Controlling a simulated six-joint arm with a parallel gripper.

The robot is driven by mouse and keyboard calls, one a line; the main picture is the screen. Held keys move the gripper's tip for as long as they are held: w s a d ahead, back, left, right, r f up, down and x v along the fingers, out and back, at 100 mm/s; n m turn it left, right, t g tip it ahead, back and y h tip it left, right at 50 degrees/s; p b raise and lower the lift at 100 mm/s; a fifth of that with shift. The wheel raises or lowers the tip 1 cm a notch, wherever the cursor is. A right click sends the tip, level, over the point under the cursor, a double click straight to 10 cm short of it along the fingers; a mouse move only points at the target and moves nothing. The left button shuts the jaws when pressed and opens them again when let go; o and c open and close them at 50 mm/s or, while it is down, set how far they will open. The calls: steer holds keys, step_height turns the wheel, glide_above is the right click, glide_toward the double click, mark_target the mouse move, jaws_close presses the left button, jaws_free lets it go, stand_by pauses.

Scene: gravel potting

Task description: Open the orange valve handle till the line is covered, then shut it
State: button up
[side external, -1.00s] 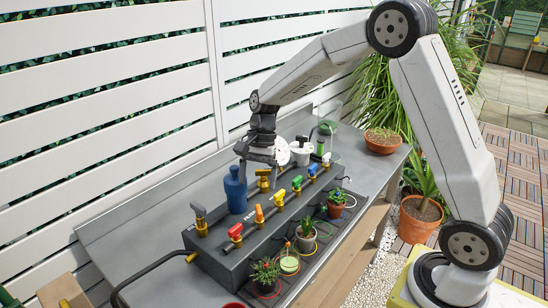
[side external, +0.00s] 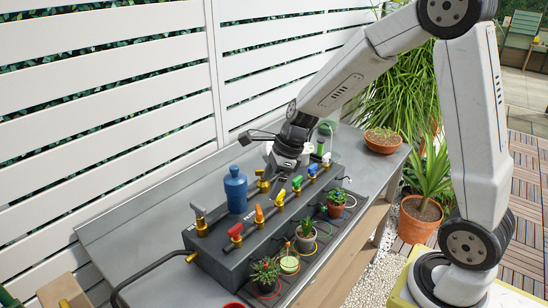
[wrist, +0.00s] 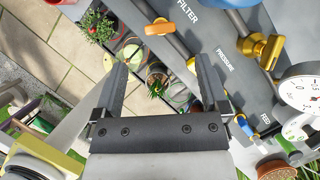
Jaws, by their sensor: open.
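The orange valve handle (side external: 259,213) stands up on the dark bench block, between a red handle and a yellow handle. An orange handle (wrist: 160,27) also shows near the top of the wrist view, beside the FILTER label. A light-green pot (side external: 289,264) stands in front of the valves. I cannot make out a fill line.
A blue bottle (side external: 236,190) stands behind the valve row. Red (side external: 235,231), yellow (side external: 279,197), green (side external: 297,183) and blue (side external: 312,169) handles line the block. Several potted plants stand along the front edge. A white gauge (wrist: 303,92) is at the wrist view's right.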

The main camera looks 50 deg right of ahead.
mark_target(259, 208)
steer(key=shift+x, duration=3.85)
jaws_close()
steer(key=shift+n, duration=0.3)
steer(key=n, duration=0.1)
steer(key=n+g, duration=0.1)
steer(key=n, duration=0.1)
steer(key=shift+w+n+g+y, duration=0.1)
steer(key=shift+n+g+y, duration=0.2)
steer(key=shift+n+g, duration=0.6)
steer(key=shift+n, duration=1)
